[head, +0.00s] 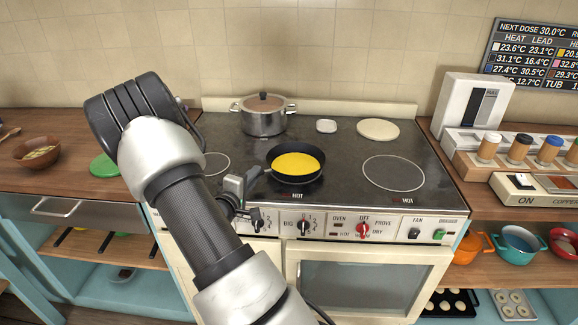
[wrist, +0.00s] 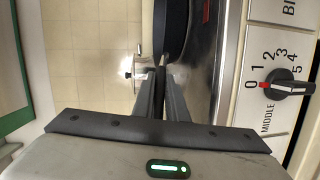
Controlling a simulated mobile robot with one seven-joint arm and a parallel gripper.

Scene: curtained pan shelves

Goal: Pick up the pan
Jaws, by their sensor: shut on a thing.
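The black frying pan (head: 297,180) sits at the front middle of the dark cooktop, with a round yellow filling inside. Its handle points to the front left, towards my gripper (head: 246,184). My gripper is shut on the handle, just above the front edge of the stove. In the wrist view the dark pan (wrist: 177,24) shows at the top, and the handle end runs between the fingertips (wrist: 161,78). The fingers hide part of the handle. The pan looks level; I cannot tell whether its base touches the cooktop.
A lidded steel pot (head: 264,118) stands at the back left burner. A pale round disc (head: 378,130) and a small white dish (head: 326,126) lie at the back. The front right burner (head: 394,173) is clear. Stove knobs (head: 363,229) line the front panel.

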